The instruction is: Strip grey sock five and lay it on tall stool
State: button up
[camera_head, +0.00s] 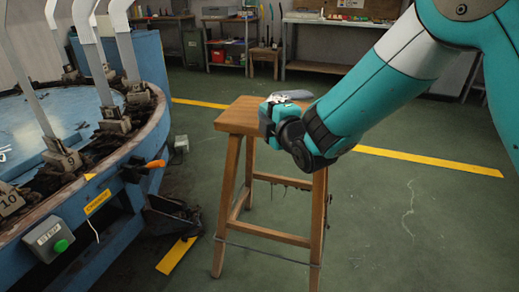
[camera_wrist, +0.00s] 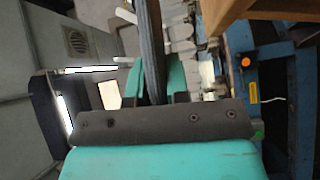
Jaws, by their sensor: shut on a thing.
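My gripper (camera_head: 270,113) is over the tall wooden stool (camera_head: 240,117), near the seat's right side. It is shut on a grey sock (camera_head: 294,94), which shows as a small flat grey piece just beyond the jaws. I cannot tell whether the sock touches the seat. In the wrist view the sock (camera_wrist: 152,45) is a long dark grey strip running up from between the teal fingers of my gripper (camera_wrist: 160,88). My wrist and forearm hide the right part of the seat.
A round blue machine (camera_head: 150,130) with upright pale boards and numbered blocks stands at the left. A bench (camera_head: 335,22) and shelves line the back wall. Green floor around the stool is mostly clear.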

jog(key=shift+s+a+f+n+y+b, duration=0.15)
jog(key=shift+a+f+n+b, duration=0.2)
jog(key=shift+a, duration=0.2)
jog(key=shift+s+a+f+n+y+b, duration=0.15)
jog(key=shift+a+f+n+b, duration=0.15)
jog(key=shift+a, duration=0.2)
notch_tip(320, 180, down, 5)
jog(key=b, duration=0.3)
jog(key=shift+r, duration=0.15)
jog(key=o, duration=1.1)
jog(key=shift+o, duration=0.2)
jog(key=shift+f+b, duration=0.6)
